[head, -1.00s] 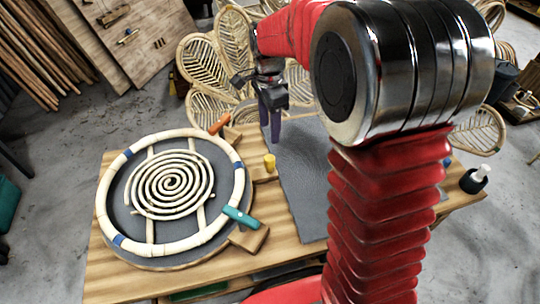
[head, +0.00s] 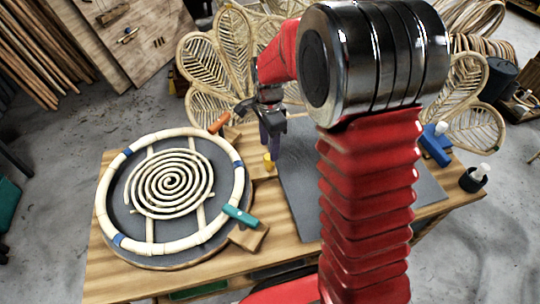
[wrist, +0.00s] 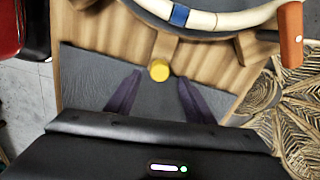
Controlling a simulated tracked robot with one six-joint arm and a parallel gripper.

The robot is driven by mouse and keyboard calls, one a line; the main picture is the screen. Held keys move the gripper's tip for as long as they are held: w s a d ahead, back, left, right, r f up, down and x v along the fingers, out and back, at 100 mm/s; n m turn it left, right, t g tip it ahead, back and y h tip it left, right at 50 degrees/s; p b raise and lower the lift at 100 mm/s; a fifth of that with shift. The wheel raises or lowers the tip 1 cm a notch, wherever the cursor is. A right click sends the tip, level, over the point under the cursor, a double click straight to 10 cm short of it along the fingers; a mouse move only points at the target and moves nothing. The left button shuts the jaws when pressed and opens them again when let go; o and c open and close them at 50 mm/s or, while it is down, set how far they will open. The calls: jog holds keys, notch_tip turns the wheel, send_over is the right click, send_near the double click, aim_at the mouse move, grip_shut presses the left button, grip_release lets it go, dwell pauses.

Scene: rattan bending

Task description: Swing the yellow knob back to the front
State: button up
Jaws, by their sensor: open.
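The yellow knob (head: 268,160) stands on the wooden table beside the right rim of the round rattan frame; in the wrist view the yellow knob (wrist: 160,70) shows as a round cap on a wooden piece. My gripper (head: 270,150) is open, its dark purple fingers pointing down at the knob. In the wrist view the fingertips of my gripper (wrist: 158,85) lie to either side and a little short of the knob. I cannot tell how high they are above the table.
The rattan ring (head: 240,190) lies on a round board with a spiral inside. An orange handle (head: 218,123) and a teal handle (head: 240,215) sit at its rim. A grey mat (head: 300,190) covers the table's right part. A blue object (head: 436,146) and a dark bottle (head: 474,178) stand at the right.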

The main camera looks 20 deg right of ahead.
jog(key=shift+f, duration=2.7)
grip_shut()
jog(key=shift+d, duration=0.1)
